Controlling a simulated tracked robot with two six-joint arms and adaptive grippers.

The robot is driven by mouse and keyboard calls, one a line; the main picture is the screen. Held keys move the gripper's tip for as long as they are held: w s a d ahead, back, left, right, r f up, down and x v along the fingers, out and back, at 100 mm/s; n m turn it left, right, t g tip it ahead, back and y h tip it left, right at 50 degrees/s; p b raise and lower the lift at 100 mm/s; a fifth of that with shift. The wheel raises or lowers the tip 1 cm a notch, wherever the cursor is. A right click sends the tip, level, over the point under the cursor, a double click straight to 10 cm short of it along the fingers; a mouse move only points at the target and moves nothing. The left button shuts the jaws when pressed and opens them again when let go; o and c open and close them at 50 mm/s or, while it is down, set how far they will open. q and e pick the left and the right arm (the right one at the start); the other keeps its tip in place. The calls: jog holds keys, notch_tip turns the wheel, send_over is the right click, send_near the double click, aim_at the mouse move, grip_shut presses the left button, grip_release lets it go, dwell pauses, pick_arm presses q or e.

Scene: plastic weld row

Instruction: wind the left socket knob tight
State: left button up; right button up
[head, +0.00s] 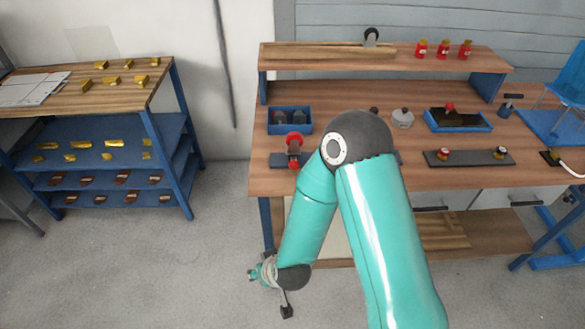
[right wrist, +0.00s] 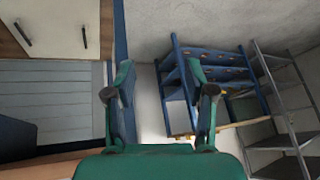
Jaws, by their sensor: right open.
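A dark flat bar (head: 470,158) lies on the right half of the bench and carries two small red-topped knobs. The left one (head: 444,154) stands near the bar's left end and the right one (head: 501,153) near its right end. I cannot tell how tight either is. My right gripper (head: 258,274) hangs low in front of the bench's left end, well away from the knobs. In the right wrist view its fingers (right wrist: 161,92) are apart with nothing between them. My left gripper is not in view.
My right arm's elbow covers the middle of the bench (head: 262,180). A red-topped clamp (head: 294,142) and blue bin (head: 290,128) stand left of it, a blue tray (head: 458,122) right. A blue rack (head: 150,130) stands far left. Open floor surrounds the gripper.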

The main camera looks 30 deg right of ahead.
jog(key=w+d+r+t+h+b, duration=0.2)
jog(key=w+d+r+t+h, duration=0.3)
jog(key=r, duration=0.5)
jog(key=m+h+b, duration=0.1)
jog(key=m+h, duration=0.1)
jog(key=h, duration=0.2)
send_near(294, 166)
jog(key=x, duration=0.9)
jog(key=shift+w+d+f, duration=0.1)
jog(key=shift+w, duration=0.1)
